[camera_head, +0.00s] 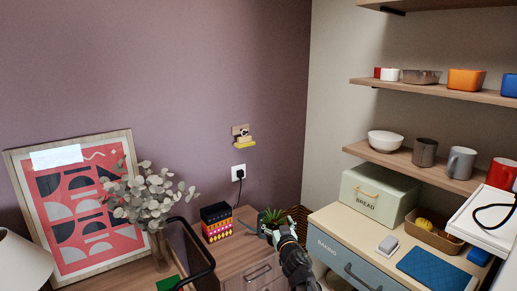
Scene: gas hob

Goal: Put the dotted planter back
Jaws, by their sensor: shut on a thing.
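The planter (266,229), with a spiky green plant (272,215) in it, is at the lower middle, at the right end of the wooden cabinet top. My gripper (283,236) reaches up from the bottom edge and is shut on the planter at its right side. The gripper and the small size hide most of the pot, so its dots cannot be made out. I cannot tell whether the planter touches the cabinet top.
A patterned box (216,222) stands left of the planter on the wooden cabinet (240,258). A leafy vase (150,200) and framed print (78,205) are farther left. A wicker basket (299,217) is behind right. The bread box (377,193) stands on the right counter.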

